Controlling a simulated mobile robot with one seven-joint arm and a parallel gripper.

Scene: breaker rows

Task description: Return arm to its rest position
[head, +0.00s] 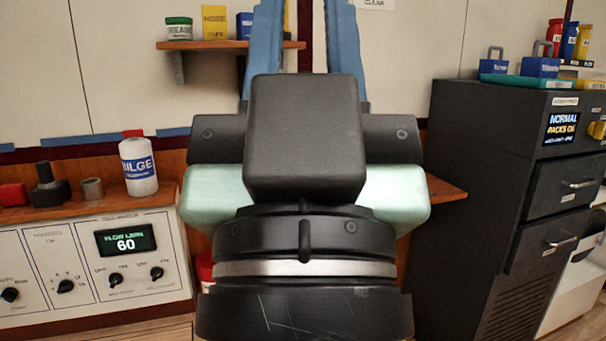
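My gripper (305,25) fills the middle of the head view, seen from behind. Its black body and mint-green side parts sit above a dark round wrist with a silver ring. Two blue fingers rise from the body, with a clear gap between them. The fingertips run out of the top of the picture, so their ends are hidden. Nothing held shows in the visible part of the gap.
A wall shelf (230,45) with containers is behind my gripper. At left is a control console (80,265) with a bottle (139,166) on its wooden ledge. At right stands a dark cabinet (480,180) with drawers and padlocks (540,66) on top.

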